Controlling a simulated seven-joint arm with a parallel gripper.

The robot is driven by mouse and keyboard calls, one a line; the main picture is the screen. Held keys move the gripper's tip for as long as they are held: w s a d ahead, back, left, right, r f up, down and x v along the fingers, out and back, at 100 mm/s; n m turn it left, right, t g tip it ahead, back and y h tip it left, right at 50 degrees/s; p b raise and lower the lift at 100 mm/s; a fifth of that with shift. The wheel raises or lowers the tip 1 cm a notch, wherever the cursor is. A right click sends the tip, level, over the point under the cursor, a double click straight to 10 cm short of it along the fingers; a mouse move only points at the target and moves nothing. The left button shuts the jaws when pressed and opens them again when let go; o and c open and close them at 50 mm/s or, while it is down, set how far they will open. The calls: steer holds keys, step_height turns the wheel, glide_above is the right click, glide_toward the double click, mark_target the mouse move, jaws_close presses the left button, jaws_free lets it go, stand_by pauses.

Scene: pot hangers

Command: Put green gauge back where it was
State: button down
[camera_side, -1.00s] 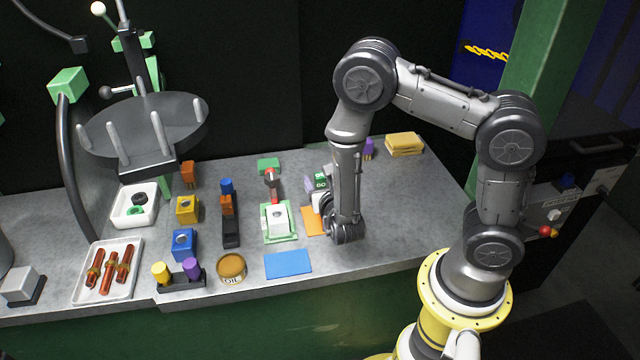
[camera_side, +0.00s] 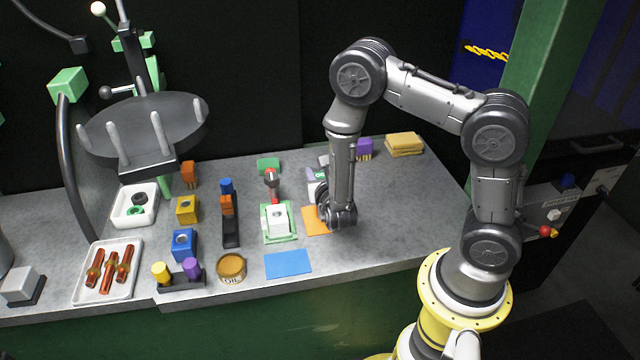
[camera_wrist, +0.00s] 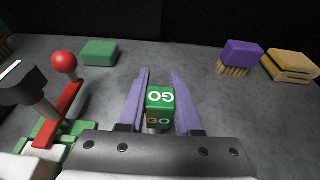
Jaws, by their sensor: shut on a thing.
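The green gauge (camera_wrist: 160,98) is a small green block marked "GO", seen upright between my gripper's purple fingers in the wrist view. My gripper (camera_wrist: 160,95) is shut on it. In the side view my gripper (camera_side: 319,180) is at the back of the orange mat, and the gauge (camera_side: 320,174) shows only in part behind my wrist. I cannot tell whether the gauge touches the table. A plain green block (camera_side: 268,165) lies to the left at the back; it also shows in the wrist view (camera_wrist: 99,53).
A red-handled clamp (camera_side: 271,182) with a white block (camera_side: 277,219) stands left of my gripper. An orange mat (camera_side: 315,221) and a blue mat (camera_side: 288,264) lie in front. A purple brush (camera_side: 364,148) and yellow sponges (camera_side: 404,143) are back right. The counter's right side is clear.

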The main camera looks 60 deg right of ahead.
steer(key=shift+r, duration=0.1)
stand_by(0.3)
steer(key=shift+r, duration=0.5)
steer(key=r, duration=0.2)
steer(key=shift+s+a+r, duration=0.1)
steer(key=shift+s+r, duration=0.1)
steer(key=shift+r, duration=0.15)
steer(key=s+a+r, duration=0.4)
steer(key=s+r, duration=0.5)
steer(key=s, duration=0.4)
